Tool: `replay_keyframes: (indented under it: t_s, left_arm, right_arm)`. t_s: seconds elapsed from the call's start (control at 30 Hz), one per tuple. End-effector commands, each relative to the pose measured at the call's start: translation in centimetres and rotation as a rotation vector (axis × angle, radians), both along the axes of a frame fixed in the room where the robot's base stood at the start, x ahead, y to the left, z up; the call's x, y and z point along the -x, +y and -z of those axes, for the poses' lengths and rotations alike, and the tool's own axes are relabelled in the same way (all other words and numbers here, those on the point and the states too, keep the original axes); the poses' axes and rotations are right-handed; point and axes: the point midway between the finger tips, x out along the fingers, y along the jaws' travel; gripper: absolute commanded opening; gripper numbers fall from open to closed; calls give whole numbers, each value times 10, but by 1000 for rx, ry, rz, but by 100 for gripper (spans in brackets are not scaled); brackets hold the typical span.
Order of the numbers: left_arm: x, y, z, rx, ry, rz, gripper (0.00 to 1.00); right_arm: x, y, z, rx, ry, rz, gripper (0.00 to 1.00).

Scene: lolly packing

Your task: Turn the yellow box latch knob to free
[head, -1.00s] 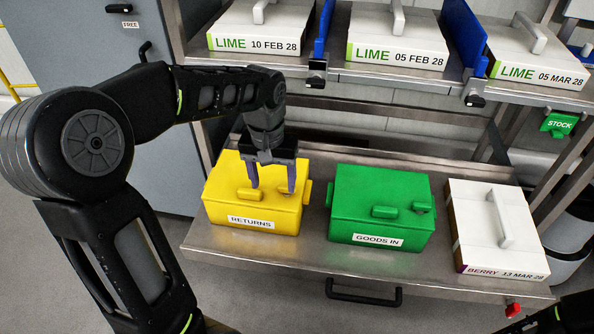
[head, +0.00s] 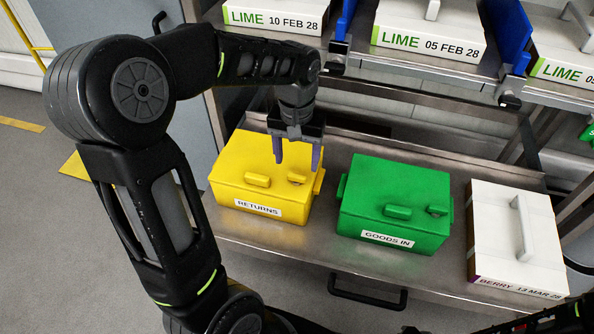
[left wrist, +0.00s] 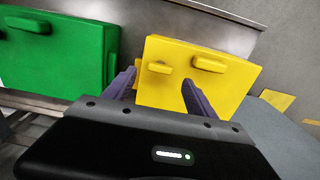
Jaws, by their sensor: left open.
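The yellow box (head: 235,172), labelled RETURNS, sits closed on the steel bench. Its lid carries a raised yellow handle (head: 257,180) and, to the right, a small latch knob (head: 297,178) near the front edge. In the left wrist view the knob (left wrist: 158,67) shows between the two fingers, with the handle (left wrist: 209,63) to its right. My left gripper (head: 298,164) is open and empty, pointing down over the lid at the knob. The fingers appear apart from the knob; the exact gap is hard to tell. My right gripper is out of view.
A green box (head: 395,190), labelled GOODS IN, stands close to the right of the yellow box. A white box (head: 495,240), labelled BERRY, lies farther right. White LIME boxes sit on the shelf above. A black drawer handle (head: 367,295) is below the bench edge.

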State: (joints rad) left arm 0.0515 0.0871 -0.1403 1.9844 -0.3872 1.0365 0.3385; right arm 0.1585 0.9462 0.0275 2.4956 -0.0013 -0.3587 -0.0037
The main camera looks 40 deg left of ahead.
Motion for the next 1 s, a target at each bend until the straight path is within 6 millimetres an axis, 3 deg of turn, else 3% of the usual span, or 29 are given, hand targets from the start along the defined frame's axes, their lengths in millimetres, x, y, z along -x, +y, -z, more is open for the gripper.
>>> replay_keyframes:
  t_s: [0.1, 0.3, 0.67, 1.0]
  left_arm:
    - [1, 0, 22, 0, 4, 0, 65]
    - [1, 0, 47, 0, 2, 0, 65]
    - [0, 0, 53, 0, 0, 0, 65]
    - [0, 0, 53, 0, 0, 0, 38]
  right_arm:
    - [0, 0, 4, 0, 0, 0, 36]
    - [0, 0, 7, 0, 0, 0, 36]
    - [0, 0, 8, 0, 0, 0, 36]
    - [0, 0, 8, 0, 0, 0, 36]
